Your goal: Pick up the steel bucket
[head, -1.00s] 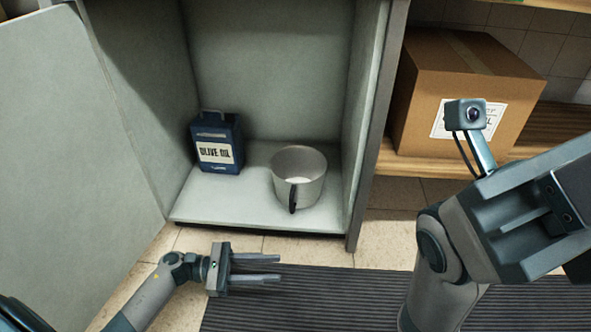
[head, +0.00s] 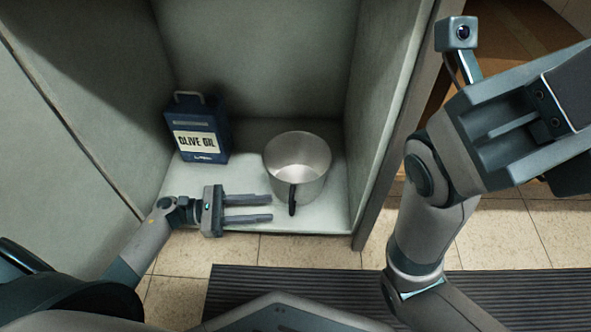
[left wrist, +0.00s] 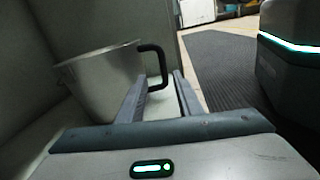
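The steel bucket (head: 312,160) stands upright on the cabinet's bottom shelf, with its dark handle (head: 292,199) facing the front. My left gripper (head: 271,207) is at the cabinet's front edge, left of the handle, its two fingers apart and empty, pointing right. In the left wrist view the bucket (left wrist: 100,85) is at the left, and its black handle (left wrist: 155,65) shows just beyond the open fingers (left wrist: 162,85).
A blue olive oil tin (head: 197,128) stands on the shelf left of the bucket. The cabinet's side walls (head: 385,120) enclose both, and the open door (head: 50,170) is at the left. A dark ribbed mat (head: 480,292) lies on the tiled floor.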

